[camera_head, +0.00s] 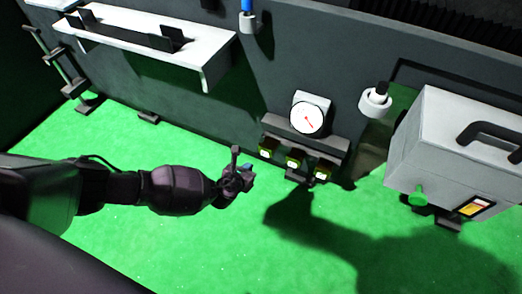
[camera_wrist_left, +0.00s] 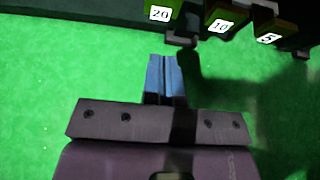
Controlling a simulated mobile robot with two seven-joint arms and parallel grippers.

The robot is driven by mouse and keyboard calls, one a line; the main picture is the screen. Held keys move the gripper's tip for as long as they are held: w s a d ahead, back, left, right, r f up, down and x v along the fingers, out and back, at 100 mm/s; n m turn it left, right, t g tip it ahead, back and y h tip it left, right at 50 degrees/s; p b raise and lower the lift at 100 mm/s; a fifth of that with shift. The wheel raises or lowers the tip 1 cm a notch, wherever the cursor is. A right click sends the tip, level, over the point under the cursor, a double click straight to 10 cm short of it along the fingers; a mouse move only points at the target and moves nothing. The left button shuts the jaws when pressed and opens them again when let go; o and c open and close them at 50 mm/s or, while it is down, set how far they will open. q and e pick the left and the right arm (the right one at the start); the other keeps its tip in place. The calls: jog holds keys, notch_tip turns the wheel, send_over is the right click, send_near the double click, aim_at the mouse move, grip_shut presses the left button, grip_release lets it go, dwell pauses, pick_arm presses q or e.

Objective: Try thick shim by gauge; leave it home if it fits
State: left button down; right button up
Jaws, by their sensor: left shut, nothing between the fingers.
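A round white dial gauge (camera_head: 308,118) with a red needle sits on a dark ledge at the wall. Below it are three dark yellow-green blocks with white tags: the 20 block (camera_wrist_left: 163,10), the 10 block (camera_wrist_left: 224,17) and the 5 block (camera_wrist_left: 271,32). They also show in the head view, left (camera_head: 267,150), middle (camera_head: 293,161) and right (camera_head: 321,171). I cannot tell shim thickness. My left gripper (camera_head: 247,170) is shut and empty, left of and apart from the blocks. Its blue fingers (camera_wrist_left: 164,76) point toward the 20 block. My right gripper is out of view.
A white shelf (camera_head: 150,42) with dark brackets juts from the wall at upper left. A grey box (camera_head: 455,140) with a black handle and green knob stands at right. A white holder (camera_head: 375,102) is beside the gauge. The green floor is clear below.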

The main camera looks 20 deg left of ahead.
aim_at(264, 149)
pick_arm(q)
jog(key=b+x, duration=0.1)
jog(key=x, duration=0.2)
jog(key=b+x, duration=0.2)
jog(key=x, duration=0.2)
jog(key=b+x, duration=0.2)
jog(key=x, duration=0.1)
jog(key=shift+w+r, duration=0.15)
jog(key=shift+w, duration=0.3)
jog(key=shift+w+r, duration=0.15)
jog(key=shift+w, duration=0.5)
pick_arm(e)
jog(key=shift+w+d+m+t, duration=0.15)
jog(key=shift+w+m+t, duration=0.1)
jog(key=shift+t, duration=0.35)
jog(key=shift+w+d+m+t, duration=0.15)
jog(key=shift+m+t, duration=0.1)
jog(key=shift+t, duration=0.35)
pick_arm(q)
jog(key=shift+r, duration=0.1)
